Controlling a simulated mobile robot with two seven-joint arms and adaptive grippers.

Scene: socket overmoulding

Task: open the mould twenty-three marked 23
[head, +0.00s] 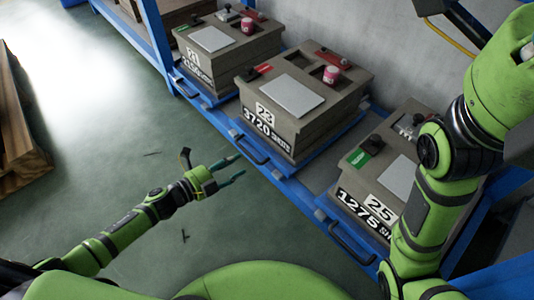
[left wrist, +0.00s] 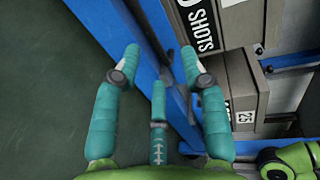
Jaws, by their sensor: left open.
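Mould twenty-three (head: 327,113) is a grey two-part block in the middle of the head view, with a white "23" plate and "3720 SHOTS" on its front. Its upper block sits on its lower block with a seam between. A light plate (head: 292,95), a red tag, a red-and-white cup and a black knob are on top. My left gripper (head: 240,166) is open and empty, in front of the rack and apart from the mould. Its teal fingers are spread in the left wrist view (left wrist: 160,60). My right gripper is out of view.
Mould 25 (head: 392,185) stands at the right with a green tag, partly behind my right arm. Another mould (head: 212,64) stands at the left. They rest on a blue rack (head: 285,185) with dark front handles (head: 250,151). The green floor (head: 120,130) in front is open.

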